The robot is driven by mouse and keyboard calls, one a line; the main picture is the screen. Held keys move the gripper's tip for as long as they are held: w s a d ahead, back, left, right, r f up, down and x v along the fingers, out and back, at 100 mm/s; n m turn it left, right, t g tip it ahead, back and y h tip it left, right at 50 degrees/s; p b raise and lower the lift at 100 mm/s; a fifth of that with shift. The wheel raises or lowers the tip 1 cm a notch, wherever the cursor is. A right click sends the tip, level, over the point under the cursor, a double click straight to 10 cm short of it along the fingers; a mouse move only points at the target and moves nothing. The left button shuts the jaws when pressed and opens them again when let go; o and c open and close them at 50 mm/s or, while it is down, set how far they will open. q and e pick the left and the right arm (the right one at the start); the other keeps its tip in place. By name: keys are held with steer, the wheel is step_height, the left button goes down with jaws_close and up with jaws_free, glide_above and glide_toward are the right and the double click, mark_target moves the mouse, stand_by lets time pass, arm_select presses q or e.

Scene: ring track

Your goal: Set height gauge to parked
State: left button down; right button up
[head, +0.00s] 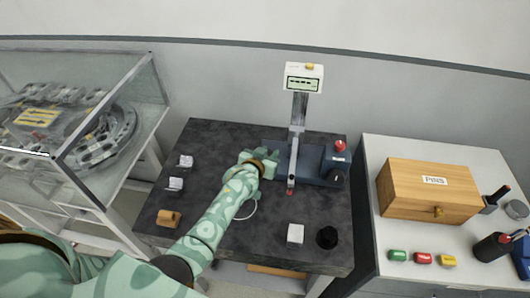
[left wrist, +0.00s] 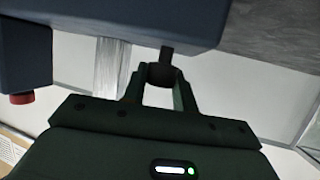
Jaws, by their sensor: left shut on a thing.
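The height gauge stands on the dark stone table, with a blue base (head: 312,168), an upright metal column (head: 298,112) and a white display head (head: 303,77) with a yellow button. A probe with a red tip (head: 290,191) hangs in front of the column. A red knob (head: 340,146) and a black knob (head: 334,177) sit at the base's right end. My left gripper (head: 265,166) is at the base's left end. In the left wrist view its fingers are shut on a dark round knob (left wrist: 161,75) on a short shaft from the blue body. My right gripper is not in view.
The stone table (head: 270,235) holds small blocks at left, a white cube (head: 295,233) and a black round piece (head: 327,237). A glass case (head: 90,120) stands left. A side table at right bears a wooden box (head: 427,191) and coloured pieces.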

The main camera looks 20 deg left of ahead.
arm_select(q)
steer(key=c, duration=1.3)
jaws_free()
steer(key=shift+d, duration=0.4)
steer(key=shift+o, duration=1)
steer(key=shift+w+d, duration=0.1)
steer(key=shift+d, duration=0.05)
steer(key=shift+a, duration=0.25)
steer(key=shift+s+r, duration=0.2)
steer(key=shift+s, duration=0.2)
steer(key=p+v, duration=0.4)
steer(key=v, duration=1.1)
steer(key=shift+s+d+p, duration=0.15)
steer(key=shift+s+p, duration=0.05)
steer(key=shift+p, duration=0.15)
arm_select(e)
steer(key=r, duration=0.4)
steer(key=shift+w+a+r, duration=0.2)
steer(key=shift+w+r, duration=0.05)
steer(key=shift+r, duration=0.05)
